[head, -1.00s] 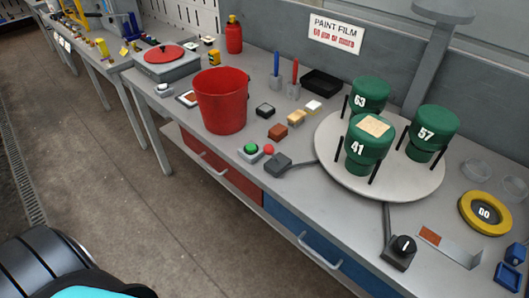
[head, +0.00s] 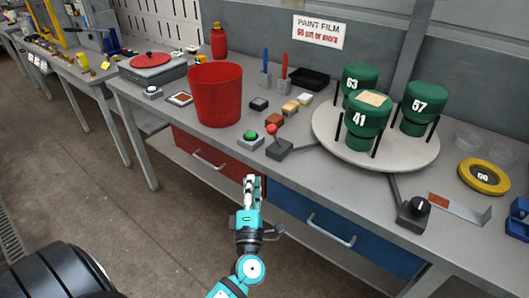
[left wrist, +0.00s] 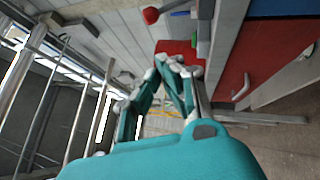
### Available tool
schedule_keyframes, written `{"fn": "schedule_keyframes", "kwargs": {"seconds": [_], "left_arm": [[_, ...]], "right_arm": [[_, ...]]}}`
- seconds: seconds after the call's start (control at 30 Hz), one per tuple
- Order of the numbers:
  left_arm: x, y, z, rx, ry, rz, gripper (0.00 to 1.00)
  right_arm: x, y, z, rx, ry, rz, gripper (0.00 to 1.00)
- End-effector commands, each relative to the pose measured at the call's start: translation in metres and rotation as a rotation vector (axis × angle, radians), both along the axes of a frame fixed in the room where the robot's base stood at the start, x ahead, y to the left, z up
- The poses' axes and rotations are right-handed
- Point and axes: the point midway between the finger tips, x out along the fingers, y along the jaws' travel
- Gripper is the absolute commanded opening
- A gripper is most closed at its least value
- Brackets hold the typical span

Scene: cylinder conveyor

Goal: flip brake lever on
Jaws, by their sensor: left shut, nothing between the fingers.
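The brake lever is a small grey box (head: 280,149) with a short stick and a red ball (head: 271,129) on top. It stands near the bench's front edge, and a bar links it to the round turntable (head: 423,150). The red ball also shows at the top of the left wrist view (left wrist: 151,15). My left gripper (head: 251,181) is shut and empty. In the head view it appears in front of the bench, below the lever and apart from it. Its closed fingers also show in the left wrist view (left wrist: 172,62). My right gripper is not in view.
A green button (head: 250,136) sits just left of the lever. A red bucket (head: 214,95) stands behind it to the left. Green canisters stand on the turntable. A black knob box (head: 412,213) is at the front right. Drawer handles (head: 331,229) stick out below the bench.

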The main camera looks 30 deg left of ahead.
Motion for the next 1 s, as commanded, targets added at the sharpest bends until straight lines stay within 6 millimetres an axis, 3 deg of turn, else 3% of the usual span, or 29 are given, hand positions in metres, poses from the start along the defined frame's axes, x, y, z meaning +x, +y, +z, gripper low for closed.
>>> {"fn": "schedule_keyframes", "kwargs": {"seconds": [0.37, 0.53, 1.0], "left_arm": [[-0.002, 0.004, 0.007, -0.029, -0.029, 0.011, 0.0], [0.005, 0.009, 0.011, -0.027, -0.029, 0.011, 0.0], [0.08, 0.058, 0.038, -0.024, -0.029, 0.011, 0.0]], "right_arm": [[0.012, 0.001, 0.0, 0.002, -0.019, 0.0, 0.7], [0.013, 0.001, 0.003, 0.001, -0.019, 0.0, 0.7], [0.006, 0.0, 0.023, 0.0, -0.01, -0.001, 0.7]]}}
